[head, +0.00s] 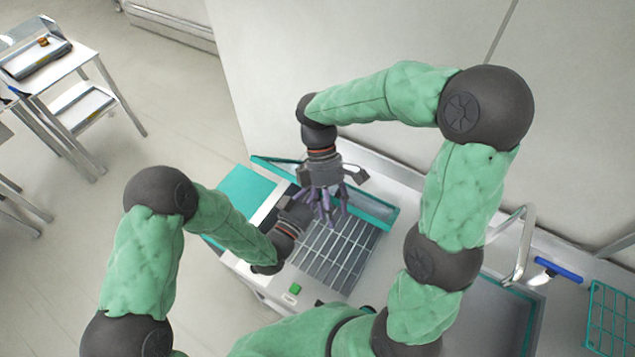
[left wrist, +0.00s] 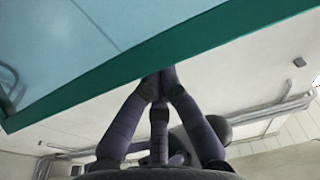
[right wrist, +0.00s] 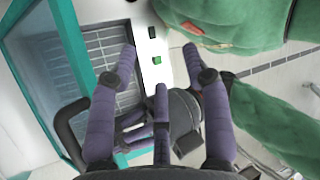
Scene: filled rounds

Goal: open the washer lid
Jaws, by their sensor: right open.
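The washer (head: 262,284) is a white machine with a grey slatted rack (head: 335,256) inside. Its teal-edged lid (head: 375,212) stands raised at the back, so the rack shows. In the right wrist view the lid (right wrist: 62,38) is a clear panel in a teal frame with a dark handle. My right gripper (head: 332,215) is open and empty above the rack, in front of the lid. My left gripper (left wrist: 163,72) is shut, its fingertips together at the lid's teal edge (left wrist: 115,75); whether they touch it I cannot tell. In the head view the left fingers are partly hidden.
A green button (head: 295,288) is on the washer's front. A teal panel (head: 243,190) lies left of it. At right are a sink with a metal faucet (head: 524,245), a blue-handled tool (head: 558,270) and a teal rack (head: 610,318). A wall stands behind. Steel tables stand far left.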

